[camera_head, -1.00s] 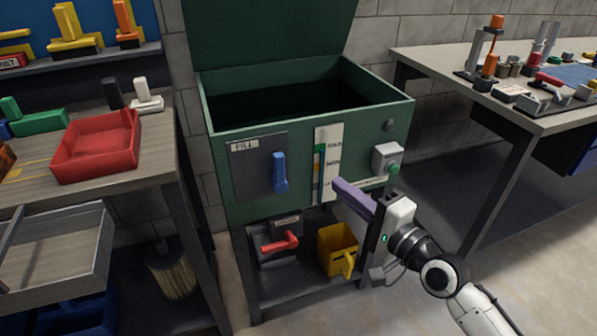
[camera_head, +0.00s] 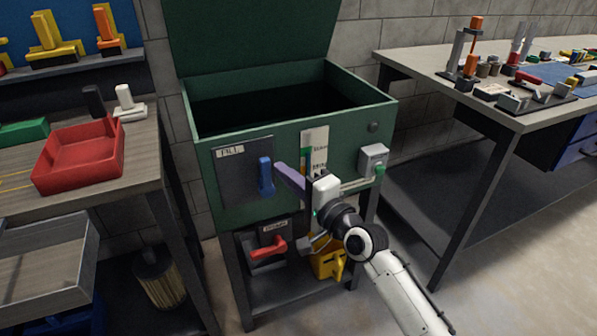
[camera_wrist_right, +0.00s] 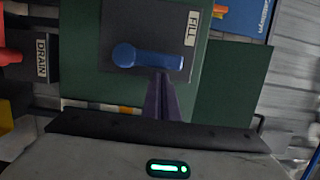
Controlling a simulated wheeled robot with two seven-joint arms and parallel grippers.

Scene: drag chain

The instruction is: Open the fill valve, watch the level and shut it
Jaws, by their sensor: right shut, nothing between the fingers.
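The blue fill valve handle (camera_head: 265,176) is on the dark plate marked FILL, on the front of the green tank (camera_head: 230,205). It hangs downward in the head view, and the right wrist view shows it too (camera_wrist_right: 150,57). My right gripper (camera_head: 279,170) is shut and empty, its purple fingertips at or just beside the handle; I cannot tell if they touch it. The level gauge (camera_head: 307,150) is a pale strip right of the plate, its lower part hidden by my gripper. The red drain handle (camera_head: 268,248) is below the tank. My left gripper is out of view.
A grey box with a green button (camera_head: 373,160) is on the tank's right front. A yellow container (camera_head: 327,262) stands below, partly behind my right arm. A workbench with a red tray (camera_head: 80,155) is at left, another bench (camera_head: 520,125) at right.

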